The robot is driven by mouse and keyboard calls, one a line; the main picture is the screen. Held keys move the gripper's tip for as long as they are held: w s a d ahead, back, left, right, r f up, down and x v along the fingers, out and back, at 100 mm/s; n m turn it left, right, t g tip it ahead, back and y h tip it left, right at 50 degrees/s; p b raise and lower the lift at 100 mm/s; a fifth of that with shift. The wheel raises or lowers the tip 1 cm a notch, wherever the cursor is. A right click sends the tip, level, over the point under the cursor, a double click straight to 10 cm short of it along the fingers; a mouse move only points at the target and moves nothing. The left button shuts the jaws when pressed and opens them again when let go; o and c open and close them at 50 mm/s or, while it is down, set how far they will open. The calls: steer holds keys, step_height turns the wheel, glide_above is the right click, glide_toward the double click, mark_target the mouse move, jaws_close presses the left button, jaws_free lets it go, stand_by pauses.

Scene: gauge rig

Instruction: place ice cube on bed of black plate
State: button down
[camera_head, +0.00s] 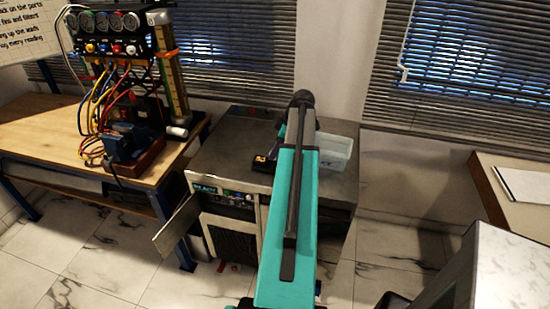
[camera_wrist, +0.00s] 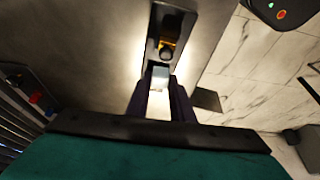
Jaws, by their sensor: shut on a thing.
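In the wrist view my gripper (camera_wrist: 160,84) is shut on a small pale, translucent block, which looks like the ice cube (camera_wrist: 160,74). Just beyond the fingertips is a dark rectangular piece (camera_wrist: 172,22) with a yellow part on it; it may be the black plate. The gap between cube and dark piece cannot be judged. In the head view a small black object with a yellow mark (camera_head: 264,161) lies on the metal cabinet top, left of my teal arm. My arm hides the gripper and cube there.
A clear, pale tub (camera_head: 335,152) stands on the metal cabinet (camera_head: 225,160), right of my arm. A cabinet door (camera_head: 177,226) hangs open at the front left. A wooden bench (camera_head: 40,135) with gauges and cables stands left. A pale table (camera_head: 515,215) is at right.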

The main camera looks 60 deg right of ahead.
steer(key=shift+f+p, duration=0.65)
steer(key=shift+f, duration=1.2)
steer(key=shift+f, duration=0.15)
steer(key=c, duration=1.5)
jaws_free()
steer(key=shift+c, duration=0.2)
steer(key=shift+r, duration=0.25)
steer(key=b+v, duration=0.4)
steer(key=v, duration=0.8)
steer(key=shift+f, duration=0.1)
